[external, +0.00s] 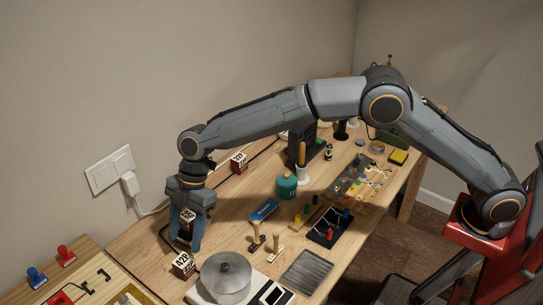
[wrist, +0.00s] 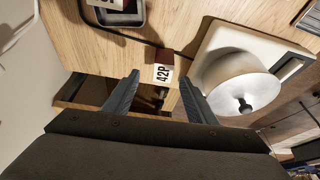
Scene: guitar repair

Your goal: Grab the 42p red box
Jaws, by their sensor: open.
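The 42P box (external: 183,264) is a small dark red-brown box with a white label, near the table's left front edge. In the wrist view, the 42P box (wrist: 162,70) shows its label between and just beyond my fingertips. My gripper (external: 180,242) points down above it, with its fingers apart and nothing held. The open fingers (wrist: 158,84) also show in the wrist view, one on each side of the box's lower part. I cannot tell the exact height gap.
A scale with a metal pan (external: 226,277) stands close right of the box. Another dark box (external: 187,218) shows behind my fingers, and a similar box (external: 239,163) stands farther back. A black tray (wrist: 112,17) is at the wrist view's top.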

